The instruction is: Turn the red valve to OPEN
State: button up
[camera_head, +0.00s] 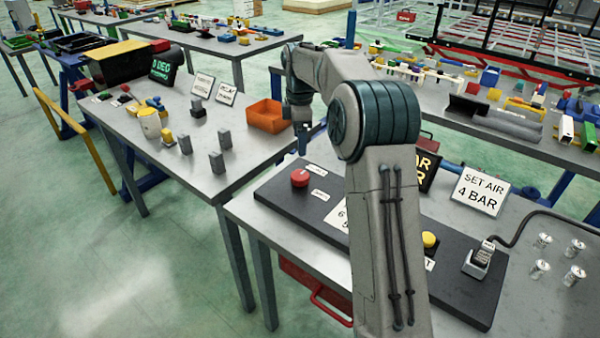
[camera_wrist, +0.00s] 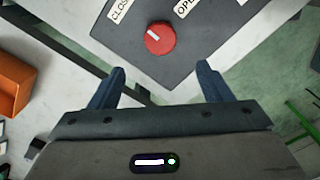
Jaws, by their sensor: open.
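The red valve (camera_head: 299,177) is a round red knob near the left end of a dark panel (camera_head: 268,191) on the near table. In the wrist view the red valve (camera_wrist: 160,38) carries a white line that slants toward the label reading "CLOS", partly cut off (camera_wrist: 121,10). A label starting "OP" (camera_wrist: 187,8) lies on its other side. My gripper (camera_wrist: 163,77) is open and empty, with its two fingers apart and the valve beyond the fingertips. In the head view my gripper (camera_head: 303,140) hangs beyond the valve, apart from it.
An orange bin (camera_head: 267,116) stands on the neighbouring table, close to my gripper. A sign reading "SET AIR 4 BAR" (camera_head: 480,191), a yellow button (camera_head: 429,240) and several small metal cans (camera_head: 540,266) are farther right. A gap separates the two tables.

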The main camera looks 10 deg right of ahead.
aim_at(300, 174)
notch_tip(300, 174, down, 12)
jog(key=shift+f+p, duration=0.1)
jog(key=shift+p, duration=0.2)
jog(key=c, duration=1)
